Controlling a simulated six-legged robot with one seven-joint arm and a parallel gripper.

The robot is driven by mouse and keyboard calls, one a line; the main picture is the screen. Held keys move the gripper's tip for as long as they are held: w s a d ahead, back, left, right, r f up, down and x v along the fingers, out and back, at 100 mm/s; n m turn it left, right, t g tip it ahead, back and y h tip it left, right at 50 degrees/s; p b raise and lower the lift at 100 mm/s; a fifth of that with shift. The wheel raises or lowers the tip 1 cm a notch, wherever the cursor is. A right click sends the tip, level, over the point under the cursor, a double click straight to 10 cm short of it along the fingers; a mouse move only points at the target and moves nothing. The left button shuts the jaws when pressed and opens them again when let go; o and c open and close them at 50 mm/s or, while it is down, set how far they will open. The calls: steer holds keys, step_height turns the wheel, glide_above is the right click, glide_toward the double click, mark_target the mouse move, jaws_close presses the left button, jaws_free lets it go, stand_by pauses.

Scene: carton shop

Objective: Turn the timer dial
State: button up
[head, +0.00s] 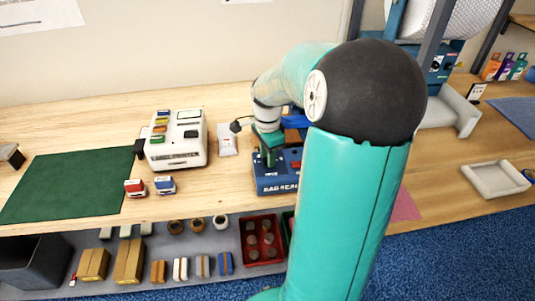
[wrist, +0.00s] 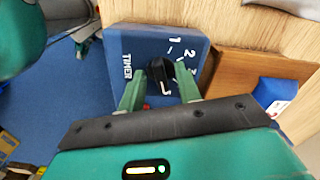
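The timer dial (wrist: 157,70) is a black knob with a white mark, on a blue panel lettered TIMER with numbers around it. It belongs to the blue bag sealer (head: 275,183), which stands near the front edge of the table in the head view. My gripper (wrist: 161,76) has its two green fingers on either side of the dial, with a small gap showing beside the knob. In the head view my gripper (head: 268,156) points down over the bag sealer, and my arm hides part of it. The dial cannot be made out there.
A brown box with something blue (wrist: 272,92) sits close to the dial panel. A green mat (head: 65,185) lies at the left.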

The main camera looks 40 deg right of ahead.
steer(key=shift+c, duration=0.2)
jaws_close()
steer(key=shift+n, duration=0.4)
steer(key=n, duration=0.3)
steer(key=shift+a+n, duration=0.1)
steer(key=shift+n, duration=0.2)
steer(key=n, duration=0.4)
steer(key=shift+s+n, duration=0.15)
steer(key=shift+n, duration=0.15)
steer(key=n, duration=0.6)
steer(key=shift+s+f, duration=0.1)
steer(key=n, duration=0.6)
steer(key=shift+d, duration=0.25)
steer(key=shift+n, duration=0.3)
